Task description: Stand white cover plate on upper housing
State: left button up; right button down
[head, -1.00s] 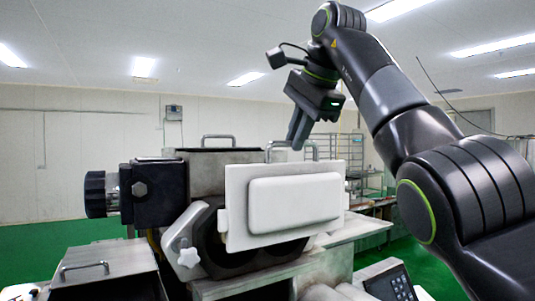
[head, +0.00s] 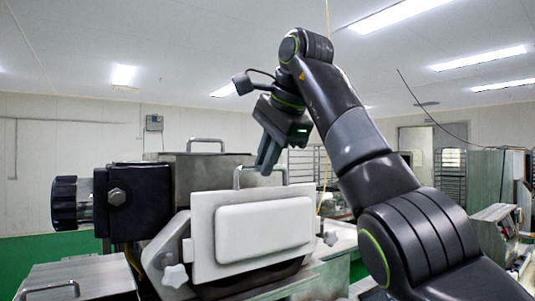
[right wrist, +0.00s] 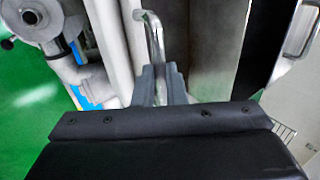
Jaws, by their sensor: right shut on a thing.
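The white cover plate (head: 264,228) stands upright at the front of the encrusting machine, with a raised white panel on its face and a metal handle (head: 238,176) on its top. My right gripper (head: 266,168) comes down from above and is shut on that handle; the right wrist view shows the fingers (right wrist: 160,86) around the metal bar. The upper housing, which I take to be the grey metal box (head: 210,172), is behind the plate and partly hidden by it. I cannot tell whether the plate touches it. My left gripper is out of view.
A white star knob (head: 175,275) sits at the plate's lower left, and another knob (head: 328,239) shows at its right. A black motor block (head: 133,200) stands to the left. A metal lid with a handle (head: 75,280) lies in front at lower left.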

jog(key=shift+w+a+f+p, duration=0.35)
jog(key=shift+w+p, duration=0.15)
jog(key=shift+p, duration=0.15)
jog(key=shift+d+f, duration=0.1)
jog(key=shift+s+b, duration=0.1)
jog(key=shift+b, duration=0.2)
jog(key=shift+s, duration=0.15)
dwell(0.3)
jog(key=shift+f+b, duration=0.8)
jog(key=shift+b, duration=0.1)
